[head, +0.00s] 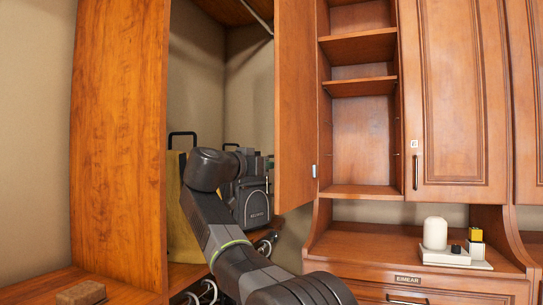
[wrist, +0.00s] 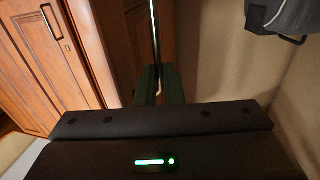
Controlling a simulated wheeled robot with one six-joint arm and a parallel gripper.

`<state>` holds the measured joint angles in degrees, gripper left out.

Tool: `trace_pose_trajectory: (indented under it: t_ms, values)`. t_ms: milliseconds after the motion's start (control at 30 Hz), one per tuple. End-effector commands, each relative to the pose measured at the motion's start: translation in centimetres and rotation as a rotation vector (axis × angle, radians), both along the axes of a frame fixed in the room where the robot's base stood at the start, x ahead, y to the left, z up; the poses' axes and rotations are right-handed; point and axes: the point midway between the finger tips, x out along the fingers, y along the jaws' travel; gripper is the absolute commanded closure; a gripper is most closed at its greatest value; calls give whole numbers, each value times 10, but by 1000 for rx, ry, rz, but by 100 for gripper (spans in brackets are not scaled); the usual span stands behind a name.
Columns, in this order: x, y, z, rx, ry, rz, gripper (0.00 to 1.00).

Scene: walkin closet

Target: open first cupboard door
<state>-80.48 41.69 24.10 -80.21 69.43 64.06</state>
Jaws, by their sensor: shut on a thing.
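The cupboard door (head: 296,100), plain brown wood, stands swung out at the left side of the shelved cupboard (head: 362,130), whose shelves are bare. The door's free edge is toward me, at the left in the head view. My gripper (head: 267,165) is just left of that edge; its fingertips are hard to make out there. In the wrist view my gripper (wrist: 160,90) is shut on a thin upright metal bar, the door handle (wrist: 154,35). Most of the handle is hidden in the head view.
A dark backpack (head: 253,200) and a yellow bag (head: 180,215) stand in the open wardrobe on the left, beside my arm. A shut door with a handle (head: 440,100) is right of the shelves.

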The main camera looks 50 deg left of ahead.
Motion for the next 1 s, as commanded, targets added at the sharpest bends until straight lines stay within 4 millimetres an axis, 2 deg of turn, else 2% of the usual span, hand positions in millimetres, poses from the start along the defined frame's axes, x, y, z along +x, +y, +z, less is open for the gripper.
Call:
trace_pose_trajectory:
  t_ms: [33, 100, 600, 633, 700, 1000]
  values:
    - [-1, 7, -7, -11, 9, -5, 100]
    - [-1, 8, -8, -11, 8, -12, 100]
    - [-3, 11, -11, -11, 8, -19, 100]
    - [-3, 11, -11, -11, 8, -19, 87]
    - [-3, 10, -10, -10, 6, -19, 73]
    - [-3, 8, -4, -3, 1, -20, 71]
